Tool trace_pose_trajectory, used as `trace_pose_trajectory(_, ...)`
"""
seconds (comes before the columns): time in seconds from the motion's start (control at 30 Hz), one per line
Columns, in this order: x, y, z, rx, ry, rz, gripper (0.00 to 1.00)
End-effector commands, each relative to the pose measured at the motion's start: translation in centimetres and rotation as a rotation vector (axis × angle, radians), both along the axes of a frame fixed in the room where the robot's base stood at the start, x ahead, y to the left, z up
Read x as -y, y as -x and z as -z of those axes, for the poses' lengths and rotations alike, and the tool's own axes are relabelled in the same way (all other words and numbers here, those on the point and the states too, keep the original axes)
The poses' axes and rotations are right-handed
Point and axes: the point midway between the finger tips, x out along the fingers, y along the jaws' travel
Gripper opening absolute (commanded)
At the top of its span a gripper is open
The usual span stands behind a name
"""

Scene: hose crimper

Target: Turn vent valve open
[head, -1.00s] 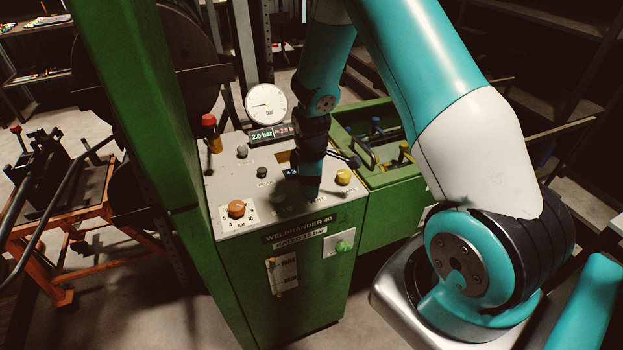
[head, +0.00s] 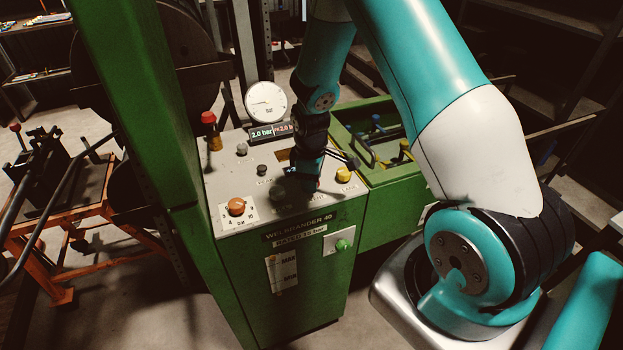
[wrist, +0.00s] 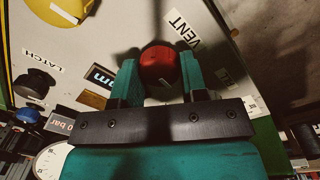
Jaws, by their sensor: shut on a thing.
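The vent valve is a red knob (wrist: 159,64) beside a VENT label (wrist: 183,28) in the wrist view. My gripper (wrist: 158,72) has one finger on each side of the knob and is shut on it. In the head view my gripper (head: 303,184) reaches down to the front of the grey panel top (head: 225,182), and my wrist hides most of the knob. The dial gauge (head: 265,101) stands behind the panel. Its display (head: 262,133) reads 2.0 bar.
A yellow knob (head: 344,174) sits close to the right of my gripper. An orange knob (head: 236,206), small dark knobs (head: 262,170) and a red-topped lever (head: 209,118) are to the left. A green post (head: 140,100) rises at the left. A green button (head: 342,245) is on the front.

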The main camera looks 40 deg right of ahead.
Motion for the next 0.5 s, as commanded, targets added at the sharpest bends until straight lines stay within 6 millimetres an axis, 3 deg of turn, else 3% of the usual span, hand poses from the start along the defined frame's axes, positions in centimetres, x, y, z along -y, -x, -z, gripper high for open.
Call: trace_pose_trajectory(0.5, 0.11, -0.15, 0.00, 0.004, 0.003, 0.468, 0.16)
